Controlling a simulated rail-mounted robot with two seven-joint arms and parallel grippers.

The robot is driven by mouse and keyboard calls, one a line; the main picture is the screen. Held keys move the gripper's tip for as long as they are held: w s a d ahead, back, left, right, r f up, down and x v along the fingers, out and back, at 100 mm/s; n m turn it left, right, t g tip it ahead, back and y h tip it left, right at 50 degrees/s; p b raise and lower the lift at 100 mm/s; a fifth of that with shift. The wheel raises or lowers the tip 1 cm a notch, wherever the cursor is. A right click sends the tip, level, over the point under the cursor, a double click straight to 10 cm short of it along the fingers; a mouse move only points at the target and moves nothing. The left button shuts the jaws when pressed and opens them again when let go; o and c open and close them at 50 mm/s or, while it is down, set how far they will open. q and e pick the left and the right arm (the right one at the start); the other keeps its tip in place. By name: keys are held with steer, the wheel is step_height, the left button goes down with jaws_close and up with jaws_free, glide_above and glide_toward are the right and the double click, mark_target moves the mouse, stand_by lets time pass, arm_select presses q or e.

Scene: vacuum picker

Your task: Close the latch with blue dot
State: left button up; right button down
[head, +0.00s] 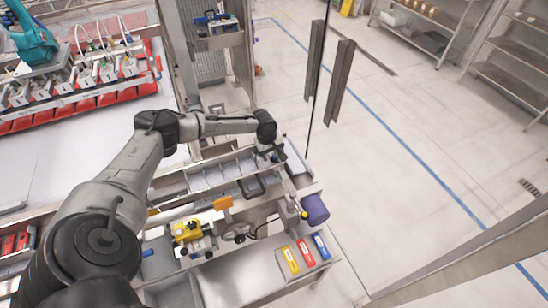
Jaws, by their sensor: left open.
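My left arm reaches in from the lower left across the workbench. Its gripper (271,153) is small and dark, above the right end of the grey divided tray (215,176). It is open, and I see nothing held in it. I cannot make out a latch with a blue dot for certain at this size. A small blue spot (148,252) shows at the left of the lower bench, but I cannot tell what it belongs to. My right gripper is not in view.
A yellow device (187,231), an orange block (222,202) and a purple cylinder (315,208) are on the bench. Yellow, red and blue boxes (305,252) stand at its front right. A machine with red bins (85,104) is at upper left. The floor at right is clear.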

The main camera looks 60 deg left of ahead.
mark_target(274, 157)
arm_select(q)
steer(key=shift+w+d+f, duration=0.1)
steer(key=shift+w+f, duration=0.05)
steer(key=shift+f, duration=0.7)
steer(key=shift+w+f, duration=0.15)
steer(key=shift+f, duration=0.65)
steer(key=shift+c, duration=0.3)
